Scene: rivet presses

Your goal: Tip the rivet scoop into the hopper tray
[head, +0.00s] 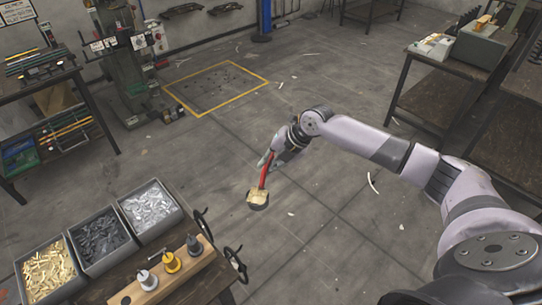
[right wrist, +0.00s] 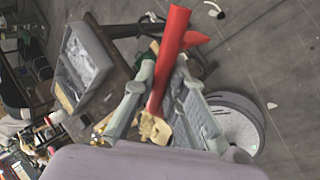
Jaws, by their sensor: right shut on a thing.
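The rivet scoop has a red handle (head: 265,174) and a dark cup (head: 258,206) with brass-coloured rivets (head: 258,194) in it. My right gripper (head: 268,160) is shut on the handle, and the scoop hangs cup-down from it in front of the bench, to the right of it. In the right wrist view the red handle (right wrist: 170,55) stands between the fingers of my right gripper (right wrist: 166,78). Three grey trays stand on the bench, with brass (head: 70,294), dark (head: 76,226) and silver (head: 122,203) rivets. I cannot tell which one is the hopper tray. My left gripper is not in view.
A wooden block (head: 150,296) with several knobbed tools lies on the bench before the trays. Handwheels (head: 236,262) jut from the bench's right side. A green press (head: 120,60) stands at the back left. The floor (head: 320,230) around the scoop is mostly clear.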

